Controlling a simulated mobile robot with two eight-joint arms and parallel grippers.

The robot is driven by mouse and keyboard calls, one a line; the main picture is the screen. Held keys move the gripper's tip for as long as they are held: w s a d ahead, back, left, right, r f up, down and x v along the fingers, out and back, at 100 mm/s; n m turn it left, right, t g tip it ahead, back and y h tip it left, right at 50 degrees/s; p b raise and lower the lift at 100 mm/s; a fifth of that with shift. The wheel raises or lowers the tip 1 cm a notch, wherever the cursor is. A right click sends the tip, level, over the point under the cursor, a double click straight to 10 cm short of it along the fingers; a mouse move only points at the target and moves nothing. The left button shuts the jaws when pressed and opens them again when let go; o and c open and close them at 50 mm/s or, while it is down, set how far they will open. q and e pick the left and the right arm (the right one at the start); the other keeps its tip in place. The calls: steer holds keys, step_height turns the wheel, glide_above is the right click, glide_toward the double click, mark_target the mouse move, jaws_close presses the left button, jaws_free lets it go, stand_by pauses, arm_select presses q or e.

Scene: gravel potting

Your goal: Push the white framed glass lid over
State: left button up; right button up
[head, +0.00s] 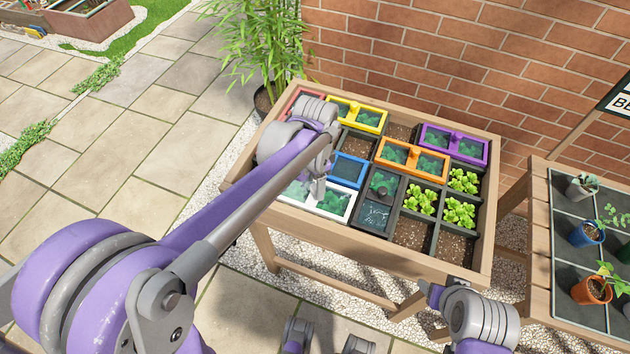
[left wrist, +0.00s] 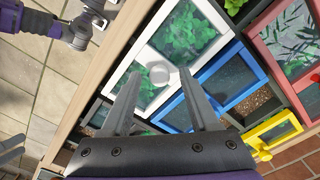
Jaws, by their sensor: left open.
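The white framed glass lid (head: 352,204) lies at the near left of the planter box, with green leaves showing through its glass. In the left wrist view the white lid (left wrist: 214,47) has two panes and a pale round knob (left wrist: 159,74) on its middle bar. My left gripper (head: 318,187) is over this lid, partly hiding it in the head view. In the left wrist view its fingers (left wrist: 160,82) are apart, one on each side of the knob. Contact cannot be told. My right gripper (head: 432,296) is low in front of the box, away from the lid.
A blue framed lid (head: 350,170) lies right beside the white one. Red, yellow (head: 367,118), orange (head: 398,154), purple (head: 453,144) and dark grey (head: 377,213) lids lie in the same wooden box (head: 470,275). Several compartments hold lettuce (head: 460,212) or bare soil. A side table with pots stands right.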

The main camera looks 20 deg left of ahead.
arm_select(q)
step_height(320, 180, up, 11)
steer(key=p, duration=0.1)
stand_by(0.4)
steer(key=shift+f, duration=0.1)
stand_by(0.3)
steer(key=s+a+f+n+t+p, duration=0.2)
steer(key=s+n, duration=0.3)
steer(key=s, duration=0.2)
steer(key=s+a+f+n+t+p, duration=0.2)
steer(key=s+n, duration=0.3)
steer(key=s, duration=0.3)
steer(key=shift+f+t+p, duration=0.3)
steer(key=shift+f+t, duration=0.05)
steer(key=shift+t, duration=0.35)
